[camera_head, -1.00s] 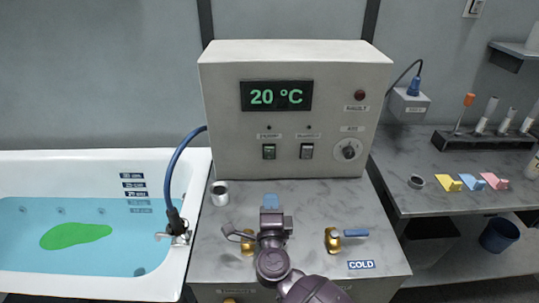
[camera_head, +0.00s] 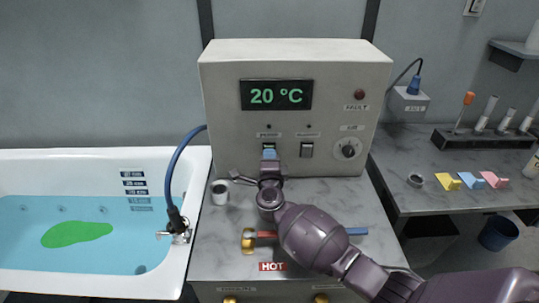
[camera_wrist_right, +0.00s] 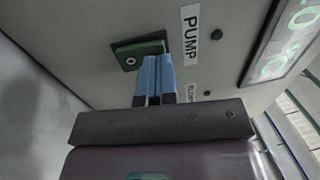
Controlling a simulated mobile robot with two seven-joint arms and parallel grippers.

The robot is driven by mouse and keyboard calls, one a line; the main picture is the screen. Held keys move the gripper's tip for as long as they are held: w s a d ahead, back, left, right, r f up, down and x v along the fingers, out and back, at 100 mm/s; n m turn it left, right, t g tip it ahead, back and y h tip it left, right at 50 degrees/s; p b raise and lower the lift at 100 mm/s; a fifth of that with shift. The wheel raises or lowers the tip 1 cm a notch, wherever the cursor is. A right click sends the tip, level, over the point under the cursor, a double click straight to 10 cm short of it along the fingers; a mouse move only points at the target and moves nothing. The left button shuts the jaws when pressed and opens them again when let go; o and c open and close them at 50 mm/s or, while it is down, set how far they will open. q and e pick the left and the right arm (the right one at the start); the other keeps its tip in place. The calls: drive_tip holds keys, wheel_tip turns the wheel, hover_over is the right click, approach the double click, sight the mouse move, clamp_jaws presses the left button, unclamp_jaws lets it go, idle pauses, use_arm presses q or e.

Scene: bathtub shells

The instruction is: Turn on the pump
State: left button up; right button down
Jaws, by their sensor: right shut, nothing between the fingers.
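The control box (camera_head: 225,90) stands on the grey counter and its display (camera_head: 276,96) reads 20 °C. My right gripper (camera_head: 269,154) is shut and empty, its blue fingertips in front of the left switch on the box and covering most of it. The right wrist view shows the green pump switch (camera_wrist_right: 138,48) beside the PUMP label (camera_wrist_right: 190,35), with the shut fingertips (camera_wrist_right: 155,78) at its edge. I cannot tell whether they touch it. The small light (camera_head: 269,126) above the switch is dark. My left gripper is not in view.
A second switch (camera_head: 306,150) and a dial (camera_head: 348,149) sit to the right. A valve with a red handle (camera_head: 266,234) is behind the HOT label (camera_head: 272,267); a blue handle (camera_head: 356,231) shows past my arm. A white cup (camera_head: 220,192) and the tub (camera_head: 90,160) are left.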

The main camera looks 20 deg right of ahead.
drive_tip(key=shift+w+d, duration=0.1)
drive_tip(key=shift+w, duration=0.25)
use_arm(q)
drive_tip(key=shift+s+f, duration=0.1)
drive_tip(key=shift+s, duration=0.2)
